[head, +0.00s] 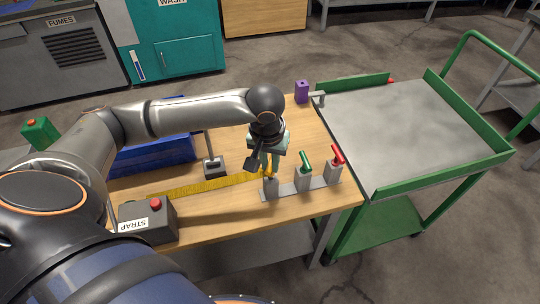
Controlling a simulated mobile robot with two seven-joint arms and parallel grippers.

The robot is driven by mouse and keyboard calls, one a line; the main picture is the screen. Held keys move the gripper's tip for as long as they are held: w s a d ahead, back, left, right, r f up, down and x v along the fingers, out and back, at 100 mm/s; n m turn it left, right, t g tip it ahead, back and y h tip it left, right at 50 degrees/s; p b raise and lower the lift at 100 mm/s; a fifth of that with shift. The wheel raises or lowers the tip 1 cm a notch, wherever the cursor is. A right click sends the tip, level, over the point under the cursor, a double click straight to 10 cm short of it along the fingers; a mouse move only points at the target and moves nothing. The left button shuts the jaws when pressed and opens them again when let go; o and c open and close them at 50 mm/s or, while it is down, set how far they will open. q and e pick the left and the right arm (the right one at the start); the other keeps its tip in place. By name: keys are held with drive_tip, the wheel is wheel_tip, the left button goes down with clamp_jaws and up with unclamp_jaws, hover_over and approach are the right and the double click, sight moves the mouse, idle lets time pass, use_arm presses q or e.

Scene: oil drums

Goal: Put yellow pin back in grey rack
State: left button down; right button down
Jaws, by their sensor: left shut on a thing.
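The grey rack (318,184) lies near the front right of the wooden table, a flat bar with three upright grey blocks. The middle block holds a green pin (305,161) and the right block holds a red pin (337,153). My left gripper (269,165) points down over the left block (271,188), shut on the yellow pin (268,174). Only a little yellow shows between the fingers and the block's top. I cannot tell whether the pin's lower end is inside the block. My right gripper is out of view.
A yellow measuring strip (205,187) lies left of the rack. Behind it stand a small grey block with a post (214,166) and a blue bin (150,157). A STRAP box (150,220) sits front left. A purple block (302,91) and green-edged cart (415,125) are right.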

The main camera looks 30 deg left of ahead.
use_arm(q)
drive_tip(key=shift+f, duration=0.95)
drive_tip(key=shift+c, duration=0.6)
unclamp_jaws()
idle(0.4)
drive_tip(key=shift+r+p, duration=1.5)
drive_tip(key=shift+p, duration=0.95)
